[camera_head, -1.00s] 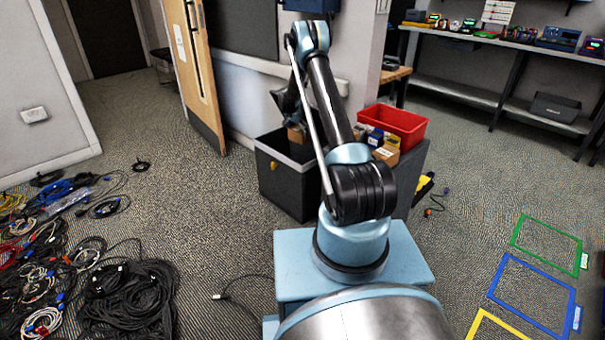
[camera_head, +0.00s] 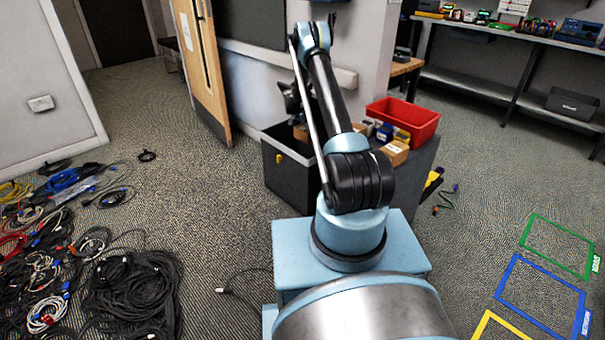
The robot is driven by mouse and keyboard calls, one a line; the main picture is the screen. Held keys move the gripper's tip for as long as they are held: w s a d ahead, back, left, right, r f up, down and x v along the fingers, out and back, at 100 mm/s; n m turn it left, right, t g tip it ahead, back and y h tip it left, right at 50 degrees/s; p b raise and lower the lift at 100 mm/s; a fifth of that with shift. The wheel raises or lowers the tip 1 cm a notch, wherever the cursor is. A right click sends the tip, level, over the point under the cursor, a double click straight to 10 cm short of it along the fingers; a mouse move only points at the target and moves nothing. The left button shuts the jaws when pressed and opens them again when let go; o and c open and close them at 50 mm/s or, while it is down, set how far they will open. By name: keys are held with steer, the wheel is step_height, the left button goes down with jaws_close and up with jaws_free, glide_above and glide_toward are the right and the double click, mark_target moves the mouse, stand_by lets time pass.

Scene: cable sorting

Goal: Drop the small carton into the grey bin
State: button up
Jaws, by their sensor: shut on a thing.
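The small brown carton (camera_head: 301,132) shows at the far side of the grey bin's opening, partly hidden behind my arm. My gripper (camera_head: 296,118), dark and small in the view, is shut on the carton from above. The dark grey bin (camera_head: 287,177) stands on the floor behind my base, with a yellow mark on its front. The carton appears over the bin's opening or at its far rim; its exact height and depth are unclear. My arm hides the bin's right part.
A grey stand (camera_head: 421,165) right of the bin bears a red tray (camera_head: 413,118) and several small boxes. An open wooden door (camera_head: 200,70) stands behind left. Cables (camera_head: 130,290) cover the left floor; coloured floor frames (camera_head: 540,285) lie at right.

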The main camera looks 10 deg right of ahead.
steer(key=o, duration=0.9)
steer(key=shift+c, duration=0.2)
steer(key=v, duration=1.1)
steer(key=shift+a+r, duration=0.2)
steer(key=shift+r, duration=0.15)
steer(key=shift+s, duration=0.1)
